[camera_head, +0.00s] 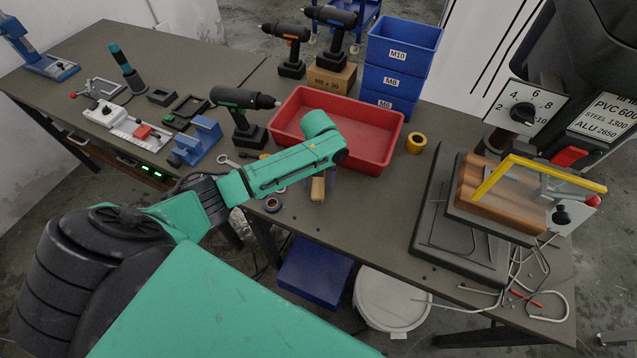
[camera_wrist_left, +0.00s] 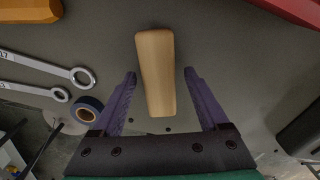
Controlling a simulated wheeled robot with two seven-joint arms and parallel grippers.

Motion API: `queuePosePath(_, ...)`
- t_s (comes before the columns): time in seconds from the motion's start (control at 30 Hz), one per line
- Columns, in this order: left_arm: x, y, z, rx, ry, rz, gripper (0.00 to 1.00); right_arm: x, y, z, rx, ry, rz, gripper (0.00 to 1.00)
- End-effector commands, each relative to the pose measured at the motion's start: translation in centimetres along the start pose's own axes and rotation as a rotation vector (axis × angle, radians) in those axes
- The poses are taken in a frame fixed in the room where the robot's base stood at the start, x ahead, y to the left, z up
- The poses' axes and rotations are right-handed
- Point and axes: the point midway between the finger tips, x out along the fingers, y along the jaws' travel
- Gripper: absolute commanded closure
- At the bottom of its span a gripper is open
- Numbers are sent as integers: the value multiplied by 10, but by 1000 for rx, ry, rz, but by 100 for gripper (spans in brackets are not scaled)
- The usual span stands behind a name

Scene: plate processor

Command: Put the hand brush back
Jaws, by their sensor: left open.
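A pale wooden piece, which looks like the hand brush's handle (camera_wrist_left: 156,72), lies near the table's front edge in the left wrist view. It also shows in the head view (camera_head: 318,189), partly under my left arm; no bristles are visible. My left gripper (camera_wrist_left: 160,75) is open, with its two purple fingers on either side of the near part of the handle and a gap on both sides. In the head view the gripper (camera_head: 321,180) is mostly hidden behind my green wrist. My right gripper is not in view.
A red tray (camera_head: 385,150) stands just behind the handle. Spanners (camera_wrist_left: 50,75) and a blue tape roll (camera_wrist_left: 88,108) lie to the left. A yellow roll (camera_head: 416,143) and a drill press with a clamped wooden block (camera_head: 490,205) are to the right.

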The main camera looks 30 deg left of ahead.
Motion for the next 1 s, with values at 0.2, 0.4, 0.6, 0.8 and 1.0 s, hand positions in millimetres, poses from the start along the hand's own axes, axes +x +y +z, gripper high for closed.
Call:
queuePosePath(0.2, -59, 0, 2, 1, -7, -3, 23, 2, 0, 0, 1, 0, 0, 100)
queuePosePath(0.4, -100, 0, 1, 0, -3, -2, 23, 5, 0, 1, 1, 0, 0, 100)
queuePosePath(0.6, -110, 0, 0, 0, 0, 0, 23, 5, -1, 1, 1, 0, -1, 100)
queuePosePath(0.8, -109, 0, 0, 0, 0, 0, 23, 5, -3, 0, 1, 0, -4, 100)
queuePosePath(1.0, -109, 0, 0, 0, 0, 0, 23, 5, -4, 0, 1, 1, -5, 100)
